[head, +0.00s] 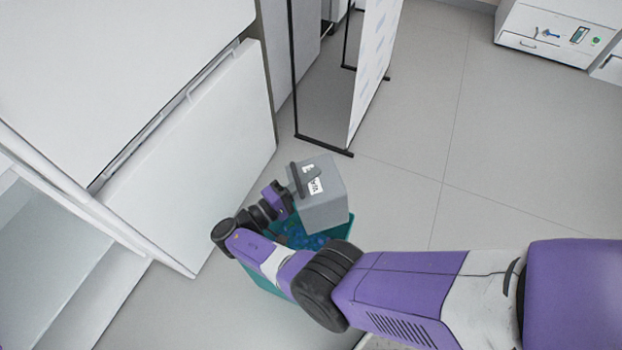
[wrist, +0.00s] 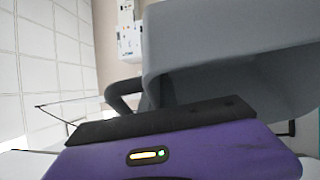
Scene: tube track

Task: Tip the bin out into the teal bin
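The grey bin (head: 324,202), with a white label and a dark handle, is held up above the teal bin in the head view. It is tipped, and its mouth does not face the head camera. My gripper (head: 287,192) is at the bin's handle side and appears shut on it; the fingertips are hidden. In the wrist view the grey bin (wrist: 225,45) fills the upper right, beyond my gripper's purple body. The teal bin (head: 265,281) stands on the floor, partly covered by my arm and the grey bin. Several blue things (head: 300,238) lie in it.
A white cabinet with a large panel (head: 205,150) stands close on the left. A black-framed stand with a white board (head: 372,65) is behind the bins. A white unit (head: 560,35) is at the far right. The grey tiled floor (head: 510,160) on the right is clear.

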